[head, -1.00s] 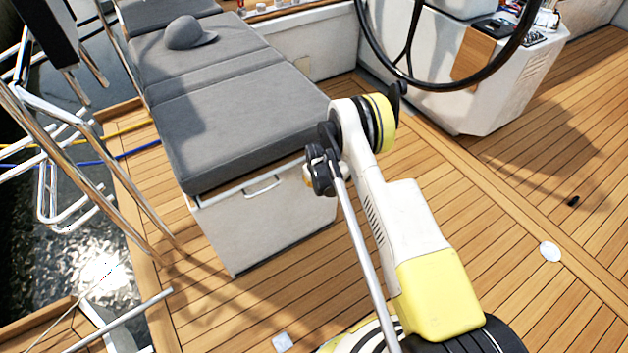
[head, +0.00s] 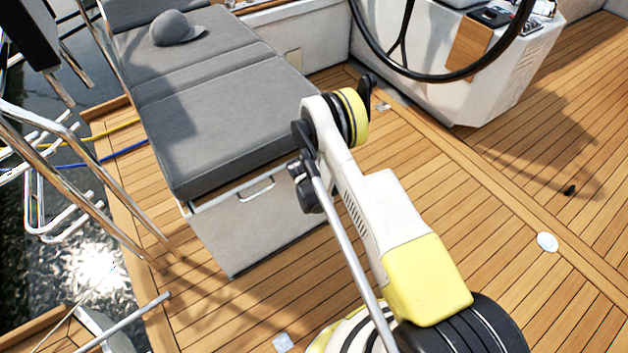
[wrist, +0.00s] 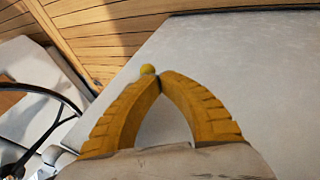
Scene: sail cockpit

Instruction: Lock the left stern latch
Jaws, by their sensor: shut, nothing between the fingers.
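I cannot make out the left stern latch in either view. My gripper (wrist: 160,82) shows in the wrist view, its two orange-yellow fingers meeting at the tips with nothing between them. A pale grey flat surface (wrist: 245,75) fills the right side behind the fingers. In the head view my yellow and white arm stands in front of the seat box, and I cannot make out the gripper there.
A white seat box (head: 235,235) with a metal handle (head: 257,190) carries grey cushions (head: 220,125) and a grey cap (head: 177,28). Chrome rails (head: 75,180) stand at the left edge by the water. The steering wheel (head: 440,75) is at the upper right. Teak deck (head: 500,185) lies open at right.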

